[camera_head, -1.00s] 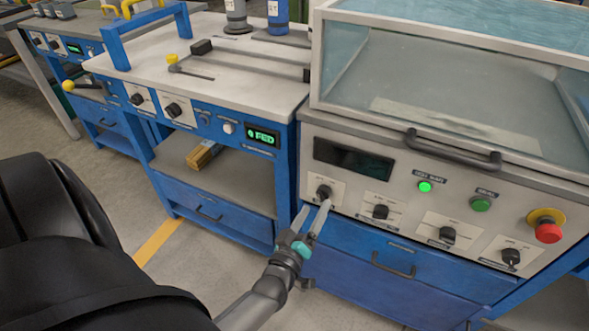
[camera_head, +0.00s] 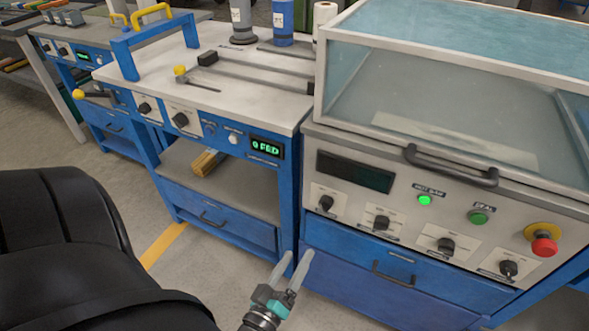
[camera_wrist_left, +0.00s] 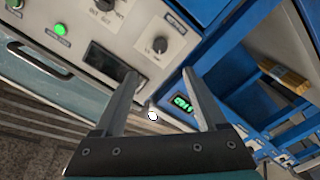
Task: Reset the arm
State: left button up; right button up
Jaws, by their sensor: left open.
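My left gripper (camera_head: 291,268) is open and empty in the head view. It is low in front of the blue bench, below the leftmost knob (camera_head: 326,202) of the grey machine panel (camera_head: 360,205), and apart from it. In the left wrist view the two fingers of my left gripper (camera_wrist_left: 164,78) are spread with nothing between them. Beyond them show the panel knob (camera_wrist_left: 160,45) and a green-lit display (camera_wrist_left: 182,103). My right gripper is not in view.
A grey machine with a glass cover (camera_head: 450,90) stands at the right, with a red stop button (camera_head: 544,246). A blue workbench (camera_head: 215,215) with a lit display (camera_head: 267,147) stands at the left, a wood bundle (camera_head: 207,161) on its shelf. Open floor (camera_head: 200,270) lies in front.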

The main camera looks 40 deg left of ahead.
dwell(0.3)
pick_arm(q)
jog(key=s+d+f+m+g+h+p, duration=0.1)
jog(key=s+d+f+m+g+h, duration=0.2)
jog(key=f, duration=0.5)
jog(key=s+d+f+m+g+h+p, duration=0.15)
jog(key=f+m+g, duration=0.25)
jog(key=f, duration=0.4)
jog(key=s+a+f+m+g, duration=0.2)
jog(key=s+f+m+g, duration=0.1)
jog(key=s, duration=0.4)
jog(key=s+a+f+m+g+y+p, duration=0.1)
jog(key=s+a+f+m+g, duration=0.1)
jog(key=s+f+g, duration=0.3)
jog(key=s+f+m, duration=0.1)
jog(key=s+f, duration=0.1)
jog(key=s, duration=0.1)
jog(key=shift+s+a+f+m, duration=0.15)
jog(key=shift+f+m, duration=0.1)
jog(key=shift+m, duration=0.15)
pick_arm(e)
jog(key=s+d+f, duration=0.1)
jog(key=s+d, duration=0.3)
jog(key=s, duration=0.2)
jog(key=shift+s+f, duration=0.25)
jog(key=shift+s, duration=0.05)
